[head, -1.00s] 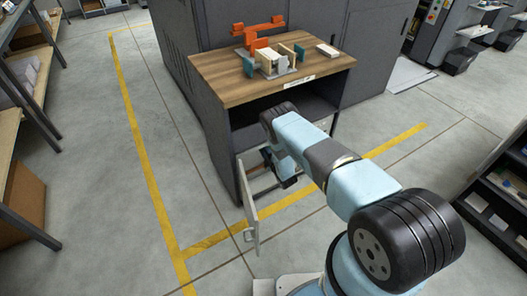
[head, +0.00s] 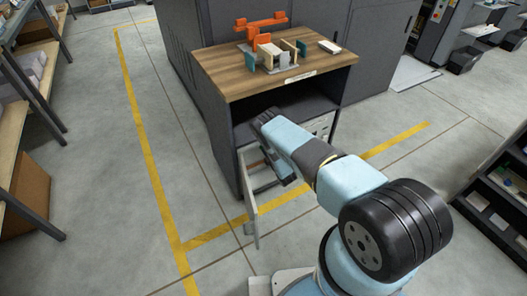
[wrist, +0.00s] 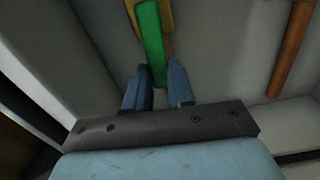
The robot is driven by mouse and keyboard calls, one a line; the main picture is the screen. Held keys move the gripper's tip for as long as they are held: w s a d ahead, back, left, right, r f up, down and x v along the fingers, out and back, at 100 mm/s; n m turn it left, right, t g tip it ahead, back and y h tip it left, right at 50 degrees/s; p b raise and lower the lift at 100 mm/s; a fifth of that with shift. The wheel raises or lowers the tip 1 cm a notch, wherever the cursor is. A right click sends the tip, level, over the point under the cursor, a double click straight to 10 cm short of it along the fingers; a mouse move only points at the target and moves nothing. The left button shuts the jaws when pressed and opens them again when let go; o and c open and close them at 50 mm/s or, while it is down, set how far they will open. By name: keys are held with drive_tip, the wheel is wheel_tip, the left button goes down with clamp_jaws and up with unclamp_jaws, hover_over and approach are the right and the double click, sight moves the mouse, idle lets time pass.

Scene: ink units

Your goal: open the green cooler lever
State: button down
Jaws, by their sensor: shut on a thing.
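The green cooler lever (wrist: 152,40) hangs from a yellow-brown mount (wrist: 168,12) in the wrist view. My gripper (wrist: 161,80) has its two blue fingers on either side of the lever's lower end and is shut on it. In the head view my gripper is hidden inside the cabinet, behind my arm, and the lever is not visible there.
An orange-brown pipe (wrist: 291,45) runs at the right of the lever. The cabinet's door (head: 250,205) stands open at the left of my arm. A wooden top (head: 228,83) with an orange fixture (head: 262,23) is above. Yellow lines (head: 150,170) mark the floor.

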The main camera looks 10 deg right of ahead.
drive_tip(key=shift+s+d+f, duration=0.1)
drive_tip(key=shift+s+f, duration=0.3)
drive_tip(key=c, duration=1.2)
unclamp_jaws()
drive_tip(key=shift+o, duration=1.2)
drive_tip(key=shift+w+r, duration=0.15)
drive_tip(key=shift+r, duration=0.1)
drive_tip(key=v, duration=1.3)
drive_tip(key=shift+s, duration=0.35)
